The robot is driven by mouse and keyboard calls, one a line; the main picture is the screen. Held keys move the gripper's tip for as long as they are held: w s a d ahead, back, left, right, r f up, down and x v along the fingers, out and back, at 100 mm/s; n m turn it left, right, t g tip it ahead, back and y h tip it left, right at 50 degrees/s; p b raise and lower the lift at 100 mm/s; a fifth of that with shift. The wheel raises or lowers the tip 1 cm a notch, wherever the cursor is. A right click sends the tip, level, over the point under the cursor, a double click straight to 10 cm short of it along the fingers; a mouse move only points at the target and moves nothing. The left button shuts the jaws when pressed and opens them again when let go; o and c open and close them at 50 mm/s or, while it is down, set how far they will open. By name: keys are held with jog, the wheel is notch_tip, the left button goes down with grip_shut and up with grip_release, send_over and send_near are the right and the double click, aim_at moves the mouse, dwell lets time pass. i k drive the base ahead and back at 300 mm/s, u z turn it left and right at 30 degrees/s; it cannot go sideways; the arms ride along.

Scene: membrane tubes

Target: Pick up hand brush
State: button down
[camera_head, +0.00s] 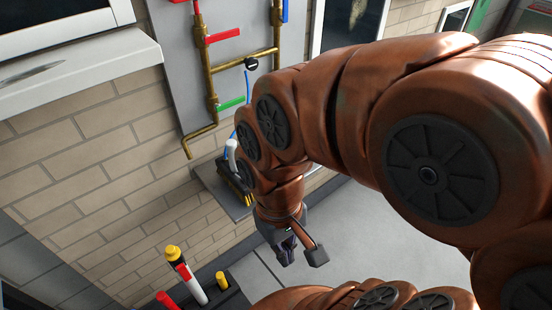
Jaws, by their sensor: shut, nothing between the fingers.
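A dark, yellow-edged object that looks like the hand brush (236,184) lies on a small grey shelf (212,182) against the brick wall. My arm hides its right part, and I cannot make out its handle for certain. My gripper (286,256) points down, to the right of and lower in the picture than the shelf, over the grey floor. Its fingers are shut and empty, apart from the brush.
Brass pipes (208,75) with red and green handles run down a grey panel above the shelf. A white-headed item with a blue hose (232,155) is beside the brush. A dark holder (222,295) with marker-like items stands at the bottom. Grey floor (375,235) is open at right.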

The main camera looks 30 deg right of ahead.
aim_at(227, 168)
jog(key=z, duration=0.1)
jog(key=k, duration=0.7)
jog(key=u, duration=0.9)
jog(key=i, duration=0.5)
